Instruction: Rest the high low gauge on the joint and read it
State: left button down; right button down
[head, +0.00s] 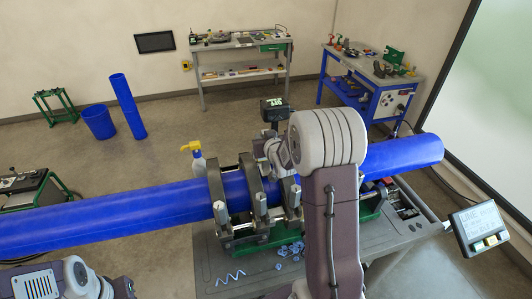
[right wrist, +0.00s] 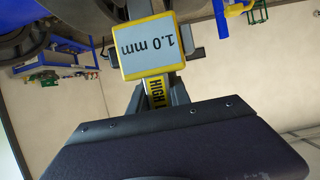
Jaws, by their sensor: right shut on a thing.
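The high low gauge (right wrist: 152,47) shows in the right wrist view as a yellow-edged block with a pale screen. The screen reads 1.0 mm, upside down in this view, and a yellow strip below it carries the letters HIGH L. My right gripper (right wrist: 160,90) is shut on the gauge. In the head view my right arm hides the gripper and the gauge at the clamped part of the blue pipe (head: 130,218). The joint is hidden too, so I cannot tell whether the gauge touches it. Only part of my left arm shows at the bottom left; its fingers are out of view.
Grey ring clamps (head: 236,198) hold the pipe over a grey cart top (head: 240,265). A dark box with green digits (head: 274,109) stands behind the clamps. A yellow-topped spray bottle (head: 197,158) stands behind the pipe. A screen unit (head: 479,228) is at the right.

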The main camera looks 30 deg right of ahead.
jog(key=shift+f, duration=0.15)
notch_tip(320, 180, up, 7)
jog(key=p, duration=0.5)
jog(key=shift+r, duration=0.2)
dwell(0.9)
